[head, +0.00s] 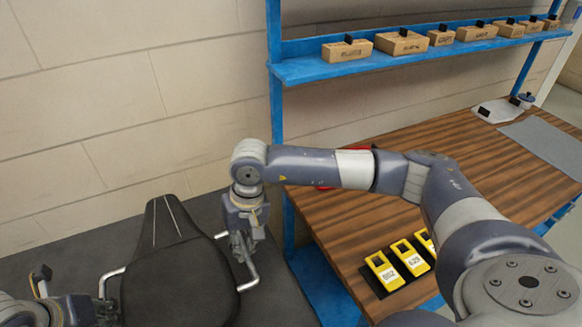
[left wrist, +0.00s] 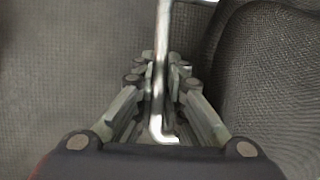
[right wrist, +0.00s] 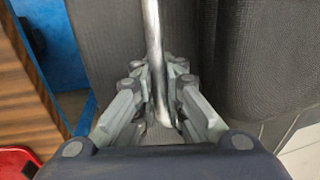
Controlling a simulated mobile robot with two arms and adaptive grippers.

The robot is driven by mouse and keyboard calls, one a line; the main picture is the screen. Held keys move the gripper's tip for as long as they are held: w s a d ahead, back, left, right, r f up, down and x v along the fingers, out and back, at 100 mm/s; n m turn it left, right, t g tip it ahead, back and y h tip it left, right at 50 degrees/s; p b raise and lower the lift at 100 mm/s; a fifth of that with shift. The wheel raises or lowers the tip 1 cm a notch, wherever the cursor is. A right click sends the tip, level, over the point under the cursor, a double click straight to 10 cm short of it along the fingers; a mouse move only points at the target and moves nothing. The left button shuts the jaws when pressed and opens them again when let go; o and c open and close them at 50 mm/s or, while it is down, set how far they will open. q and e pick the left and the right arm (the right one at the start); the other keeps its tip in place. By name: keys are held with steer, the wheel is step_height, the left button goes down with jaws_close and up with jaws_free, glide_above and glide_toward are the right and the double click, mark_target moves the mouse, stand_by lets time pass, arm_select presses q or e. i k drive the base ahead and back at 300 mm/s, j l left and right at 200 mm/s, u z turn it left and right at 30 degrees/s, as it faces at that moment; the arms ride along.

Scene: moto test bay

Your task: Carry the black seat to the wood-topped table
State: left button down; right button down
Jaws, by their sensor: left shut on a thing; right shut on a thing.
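The black seat (head: 165,262) is at the lower left of the head view, over a dark grey surface (head: 275,292). I cannot tell whether it touches that surface. A bent metal bar sticks out on each side of it. My left gripper (head: 88,308), partly cut off by the frame edge, is shut on the left bar (left wrist: 163,50). My right gripper (head: 243,250) is shut on the right bar (right wrist: 152,45). The seat's dark side fills the right of the left wrist view (left wrist: 270,80) and of the right wrist view (right wrist: 265,60). The wood-topped table (head: 345,232) is to the right.
A red thing (head: 326,187) shows partly behind my right arm. A blue shelf (head: 380,62) with several cardboard boxes (head: 402,43) stands over the table. A grey mat (head: 550,140) lies at its far end.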

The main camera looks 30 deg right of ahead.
mark_target(473, 181)
steer(key=l+z, duration=0.1)
steer(key=l, duration=0.55)
steer(key=l+z, duration=0.15)
steer(key=l, duration=0.55)
steer(key=l+z, duration=0.1)
steer(key=l, duration=0.55)
steer(key=l+z, duration=0.15)
steer(key=l, duration=0.5)
steer(key=l+z, duration=0.1)
steer(key=l, duration=0.6)
steer(key=i+l+z, duration=0.15)
steer(key=l, duration=0.5)
